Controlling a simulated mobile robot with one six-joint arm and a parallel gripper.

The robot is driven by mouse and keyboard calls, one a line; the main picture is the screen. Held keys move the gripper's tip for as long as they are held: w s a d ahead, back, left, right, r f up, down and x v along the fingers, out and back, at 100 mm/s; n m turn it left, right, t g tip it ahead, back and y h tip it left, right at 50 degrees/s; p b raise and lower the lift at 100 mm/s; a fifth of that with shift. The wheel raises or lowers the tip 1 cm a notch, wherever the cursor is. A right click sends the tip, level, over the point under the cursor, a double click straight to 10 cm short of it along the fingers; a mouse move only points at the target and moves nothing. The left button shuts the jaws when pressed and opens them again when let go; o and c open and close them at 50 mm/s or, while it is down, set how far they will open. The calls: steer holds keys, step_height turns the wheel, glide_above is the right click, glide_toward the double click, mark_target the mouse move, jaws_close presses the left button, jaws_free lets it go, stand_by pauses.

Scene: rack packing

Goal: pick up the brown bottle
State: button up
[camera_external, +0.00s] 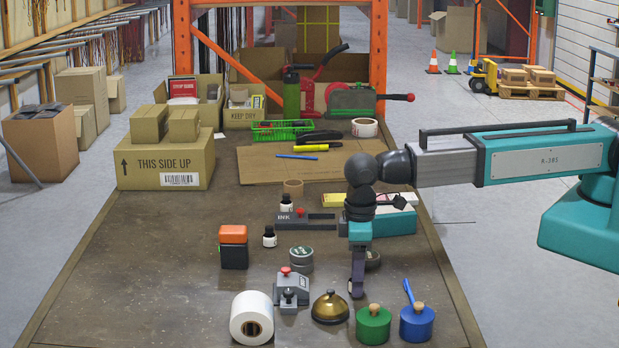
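I cannot pick out a clearly brown bottle. A tall green bottle (291,97) stands at the back.
Near my gripper are a brass bell (330,307), a green weight (373,325), a blue weight (416,325) and a grey stamper (290,290). An orange and black box (233,247) stands left. The table's left side is clear.

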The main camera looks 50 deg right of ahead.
steer(key=c, duration=1.1)
steer(key=shift+r, duration=0.15)
steer(key=shift+r+b, duration=1.1)
steer(key=shift+r, duration=3.75)
